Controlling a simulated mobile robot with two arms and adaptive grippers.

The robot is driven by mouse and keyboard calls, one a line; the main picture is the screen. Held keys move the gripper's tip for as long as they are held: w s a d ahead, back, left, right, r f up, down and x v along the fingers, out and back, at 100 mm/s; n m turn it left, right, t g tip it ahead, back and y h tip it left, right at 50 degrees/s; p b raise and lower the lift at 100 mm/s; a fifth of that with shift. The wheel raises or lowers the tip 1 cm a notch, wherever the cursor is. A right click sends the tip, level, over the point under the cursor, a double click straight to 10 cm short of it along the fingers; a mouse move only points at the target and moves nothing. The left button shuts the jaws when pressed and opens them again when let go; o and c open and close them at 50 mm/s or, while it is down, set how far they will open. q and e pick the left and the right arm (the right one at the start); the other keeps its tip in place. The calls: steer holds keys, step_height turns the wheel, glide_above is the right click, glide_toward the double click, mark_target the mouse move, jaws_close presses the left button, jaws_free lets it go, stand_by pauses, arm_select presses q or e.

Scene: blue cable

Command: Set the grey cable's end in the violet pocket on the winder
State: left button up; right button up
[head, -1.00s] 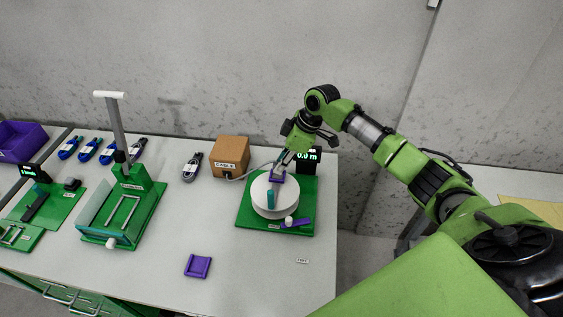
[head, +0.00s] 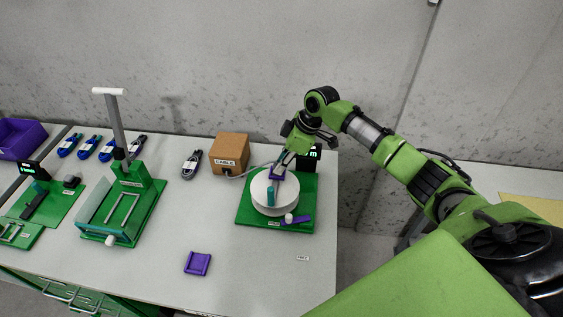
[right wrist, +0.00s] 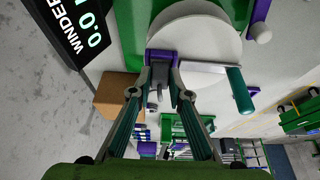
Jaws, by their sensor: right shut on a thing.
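The winder is a green base (head: 244,211) with a round white drum (head: 273,203), a teal handle (head: 270,196) and a violet pocket (head: 276,176) on the drum's upper rim. My right gripper (head: 284,164) is at this pocket, pointing down. In the right wrist view my right gripper (right wrist: 161,73) is shut on the grey cable's end at the violet pocket (right wrist: 151,57). The fingers partly hide the end, so I cannot tell how deep it sits. The grey cable (head: 245,173) runs from the cardboard box to the gripper. My left gripper is not in view.
The cardboard box (head: 230,148) stands left of the winder. The winder's display (head: 313,158) stands behind the drum.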

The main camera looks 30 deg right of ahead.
steer(key=shift+f, duration=0.45)
stand_by(0.3)
steer(key=o, duration=0.9)
steer(key=shift+o, duration=0.2)
step_height(320, 180, up, 8)
steer(key=p, duration=0.7)
